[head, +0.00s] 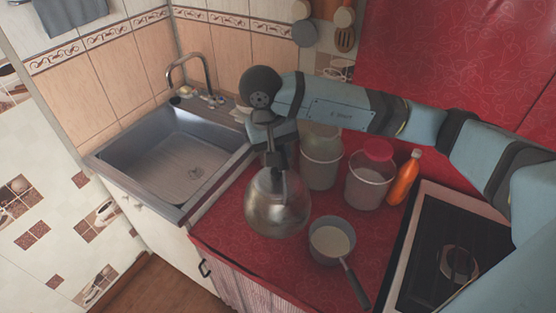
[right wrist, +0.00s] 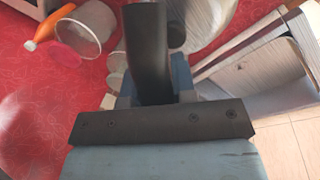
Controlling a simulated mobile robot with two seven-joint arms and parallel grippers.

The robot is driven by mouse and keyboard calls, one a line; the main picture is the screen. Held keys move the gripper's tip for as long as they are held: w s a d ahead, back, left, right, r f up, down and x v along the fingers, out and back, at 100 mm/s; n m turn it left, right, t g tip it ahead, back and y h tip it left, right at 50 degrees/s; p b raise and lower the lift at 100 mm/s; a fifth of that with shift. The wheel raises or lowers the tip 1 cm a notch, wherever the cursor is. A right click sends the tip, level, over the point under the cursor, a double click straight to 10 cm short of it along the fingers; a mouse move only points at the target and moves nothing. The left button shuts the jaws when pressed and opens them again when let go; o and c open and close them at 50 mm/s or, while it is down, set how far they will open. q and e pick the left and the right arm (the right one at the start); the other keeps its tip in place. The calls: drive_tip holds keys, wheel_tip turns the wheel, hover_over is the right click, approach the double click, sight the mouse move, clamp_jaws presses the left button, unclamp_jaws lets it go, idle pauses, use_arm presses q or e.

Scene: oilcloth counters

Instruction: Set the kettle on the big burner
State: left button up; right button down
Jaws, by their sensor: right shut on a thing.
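The kettle (head: 277,208) is a round, shiny metal one in the head view, over the red counter between the sink and the saucepan. My right gripper (head: 275,158) is above it, shut on its handle, with the arm reaching in from the right. I cannot tell for sure whether its base clears the counter. The stove (head: 432,235) is at the lower right, a black top with a pale frame. One round burner (head: 459,263) shows on it, empty; my arm covers part of the stove, so I cannot compare burner sizes. My left gripper is out of view.
A saucepan (head: 331,239) stands between kettle and stove, its handle pointing toward the front. Behind are two whitish buckets (head: 320,168) (head: 368,188), a red lid (head: 378,151) and an orange bottle (head: 404,178). The sink (head: 180,160) is at left.

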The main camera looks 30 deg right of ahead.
sight(282, 185)
drive_tip(key=shift+r, duration=0.8)
drive_tip(key=s+f+n, duration=0.1)
drive_tip(key=f, duration=0.1)
drive_tip(key=s+f+n, duration=0.1)
drive_tip(key=f, duration=0.2)
drive_tip(key=s+a+f+n+p, duration=0.1)
drive_tip(key=f, duration=0.1)
drive_tip(key=shift+f+t, duration=0.3)
drive_tip(key=shift+f, duration=0.05)
